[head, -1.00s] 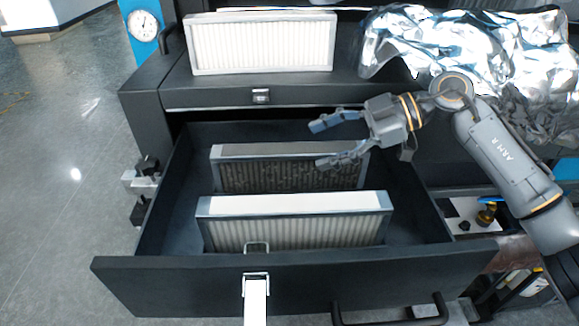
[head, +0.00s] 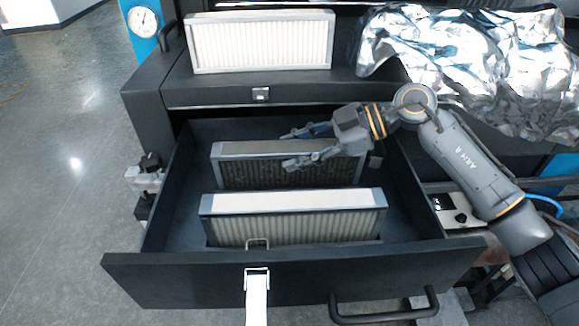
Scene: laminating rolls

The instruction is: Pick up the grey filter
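The grey filter (head: 285,175) stands upright in the rear of the open drawer, with dark, dirty-looking pleats in a grey frame. My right gripper (head: 287,149) reaches in from the right over the top of this filter. Its two fingers are apart, one toward the back and one toward the front of the filter's top edge. Nothing shows held between them; whether they touch the frame I cannot tell. The fingers and wrist hide part of the filter's top right. My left gripper is not in view.
A cleaner, pale filter (head: 295,226) stands in the drawer's front. A white filter (head: 262,42) stands on the cabinet top. Crumpled silver foil (head: 470,60) lies at the upper right. The drawer's front panel (head: 200,283) has a latch and a handle. The drawer's left side is free.

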